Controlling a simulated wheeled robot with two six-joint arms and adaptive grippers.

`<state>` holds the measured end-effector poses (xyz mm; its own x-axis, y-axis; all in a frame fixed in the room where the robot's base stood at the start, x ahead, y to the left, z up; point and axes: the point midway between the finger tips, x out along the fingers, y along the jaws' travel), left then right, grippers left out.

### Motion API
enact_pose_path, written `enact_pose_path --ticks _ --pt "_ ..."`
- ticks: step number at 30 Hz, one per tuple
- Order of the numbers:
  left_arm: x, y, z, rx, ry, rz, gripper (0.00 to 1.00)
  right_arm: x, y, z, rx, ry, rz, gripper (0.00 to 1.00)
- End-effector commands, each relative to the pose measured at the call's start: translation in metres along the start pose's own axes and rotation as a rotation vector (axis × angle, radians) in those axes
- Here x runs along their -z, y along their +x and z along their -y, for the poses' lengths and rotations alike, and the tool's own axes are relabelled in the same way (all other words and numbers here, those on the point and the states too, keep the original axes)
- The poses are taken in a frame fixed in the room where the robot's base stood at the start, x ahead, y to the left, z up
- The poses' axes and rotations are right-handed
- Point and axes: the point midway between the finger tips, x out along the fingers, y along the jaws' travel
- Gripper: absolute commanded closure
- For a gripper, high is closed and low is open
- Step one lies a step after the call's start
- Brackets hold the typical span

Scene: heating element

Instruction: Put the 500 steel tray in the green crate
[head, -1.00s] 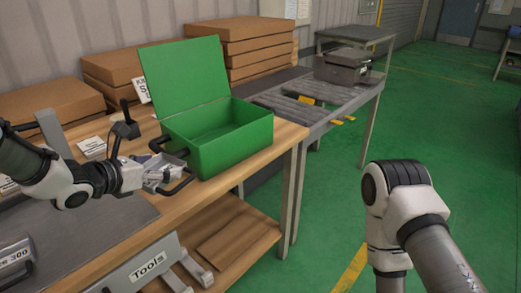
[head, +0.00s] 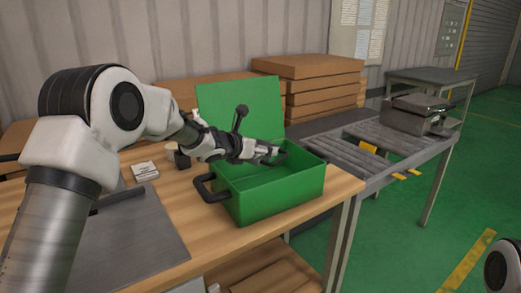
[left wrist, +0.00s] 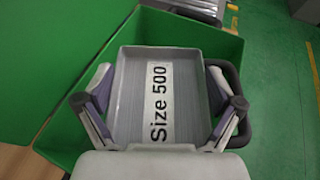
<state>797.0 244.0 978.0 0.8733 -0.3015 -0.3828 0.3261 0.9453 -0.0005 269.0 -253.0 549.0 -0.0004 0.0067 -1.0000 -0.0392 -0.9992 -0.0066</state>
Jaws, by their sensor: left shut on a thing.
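The grey steel tray (left wrist: 152,75), labelled "Size 500", lies between the two fingers of my left gripper (left wrist: 160,110) in the left wrist view. The gripper is shut on it. In the head view my left gripper (head: 262,151) is over the opening of the green crate (head: 275,192), and the tray is mostly hidden there. The crate stands on the bench with its lid up at the back; its green wall also shows in the left wrist view (left wrist: 60,80). I cannot tell the tray's height above the crate floor. My right gripper is out of view.
The crate's dark handle (head: 205,188) sticks out at its left end. A dark loop (left wrist: 240,105) is close to the right finger. Cardboard boxes (head: 315,80) are stacked behind. A roller table (head: 350,150) is right of the bench (head: 185,215).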

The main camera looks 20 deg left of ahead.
Motion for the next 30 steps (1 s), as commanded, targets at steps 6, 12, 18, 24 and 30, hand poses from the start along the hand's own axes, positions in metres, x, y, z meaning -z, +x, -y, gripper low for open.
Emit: enact_pose_path --ticks 6,12,18,24,30 --pt "0.029 0.018 -0.003 0.001 -0.001 -0.002 0.47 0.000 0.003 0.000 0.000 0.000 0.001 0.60" --pt "0.032 0.019 -0.003 0.000 0.001 0.001 0.47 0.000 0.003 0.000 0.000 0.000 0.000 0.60" --pt "0.036 0.021 -0.003 0.000 0.001 0.001 0.47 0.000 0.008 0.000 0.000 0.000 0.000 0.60" --pt "0.037 0.021 -0.003 0.000 0.000 0.000 0.00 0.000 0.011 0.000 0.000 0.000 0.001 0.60" --pt "0.037 0.021 -0.003 0.000 0.000 0.000 0.00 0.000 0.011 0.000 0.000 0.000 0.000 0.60"
